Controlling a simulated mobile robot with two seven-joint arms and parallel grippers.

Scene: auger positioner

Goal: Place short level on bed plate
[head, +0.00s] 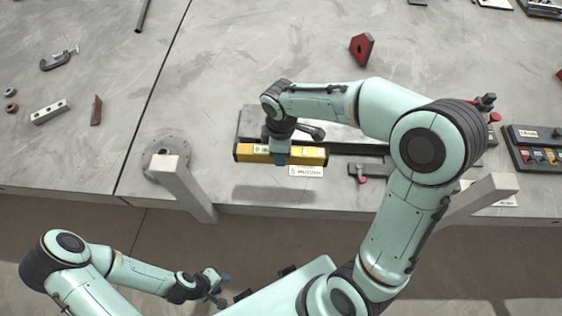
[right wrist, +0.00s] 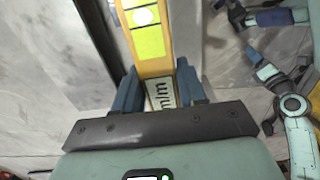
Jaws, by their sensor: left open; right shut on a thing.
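The short level (head: 312,155) is a yellow bar with dark ends, and its yellow body with a vial window also shows in the right wrist view (right wrist: 150,42). My right gripper (head: 281,157) is shut on it near its middle, with blue fingers on both sides of the bar. The level is held roughly level in front of the grey bed plate (head: 248,122), and a shadow falls on the table's front below it. The arm hides part of the plate. My left gripper (head: 216,284) is open and empty, low in front of the table.
A white label (head: 306,171) lies just in front of the level. A small clamp with a red knob (head: 362,172) is at the plate's right front. A tool case (head: 540,147) stands at the far right. A round flange (head: 166,153) is on the left; the table behind is mostly clear.

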